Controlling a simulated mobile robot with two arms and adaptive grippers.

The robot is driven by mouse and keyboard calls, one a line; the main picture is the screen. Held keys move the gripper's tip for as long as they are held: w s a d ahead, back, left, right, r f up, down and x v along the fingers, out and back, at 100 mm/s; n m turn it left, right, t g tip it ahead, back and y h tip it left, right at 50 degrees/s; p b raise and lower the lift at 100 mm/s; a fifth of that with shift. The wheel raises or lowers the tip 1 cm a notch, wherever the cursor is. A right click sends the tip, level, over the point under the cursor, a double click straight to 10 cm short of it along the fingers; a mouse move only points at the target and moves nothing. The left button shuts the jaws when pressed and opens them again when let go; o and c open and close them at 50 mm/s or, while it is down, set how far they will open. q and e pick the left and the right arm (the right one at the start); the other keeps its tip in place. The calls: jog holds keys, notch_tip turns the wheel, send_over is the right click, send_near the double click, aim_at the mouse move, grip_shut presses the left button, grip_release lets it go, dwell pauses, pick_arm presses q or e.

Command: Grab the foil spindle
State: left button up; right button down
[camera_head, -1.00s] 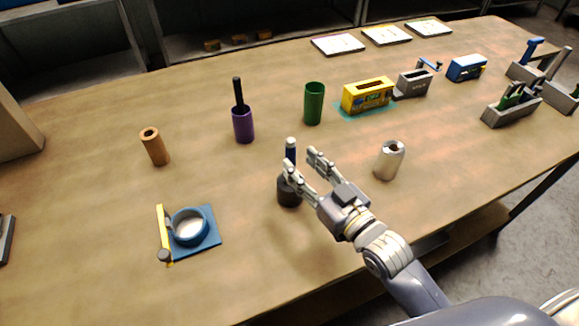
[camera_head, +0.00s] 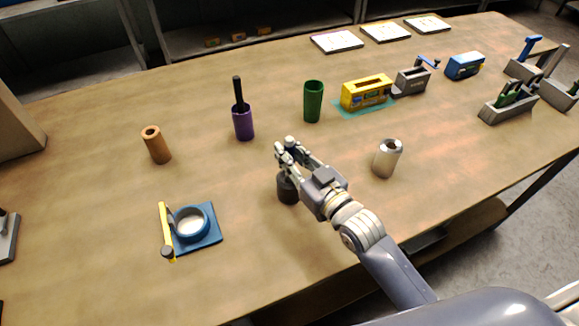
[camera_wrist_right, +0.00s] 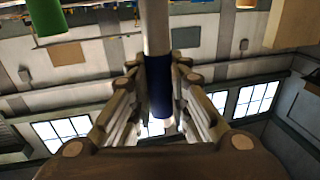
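The foil spindle appears to be the slim upright post with a dark round base (camera_head: 288,189) near the middle of the table. My right gripper (camera_head: 283,148) is around its upper part and hides most of it in the head view. In the right wrist view, the pale post with a dark blue section (camera_wrist_right: 158,85) stands between the two fingers of my right gripper (camera_wrist_right: 158,70). The fingers look closed against its sides. The base still appears to be on the table. My left gripper is not in view.
A silver cylinder (camera_head: 387,158) stands right of the gripper. Behind are a green cup (camera_head: 313,102), a purple holder (camera_head: 243,123) and a yellow box (camera_head: 366,92). A brown tube (camera_head: 156,145) and a blue fixture (camera_head: 205,236) stand left. The front middle is clear.

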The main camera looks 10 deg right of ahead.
notch_tip(320, 180, up, 10)
jog(key=shift+r, duration=0.1)
dwell(0.5)
dwell(1.0)
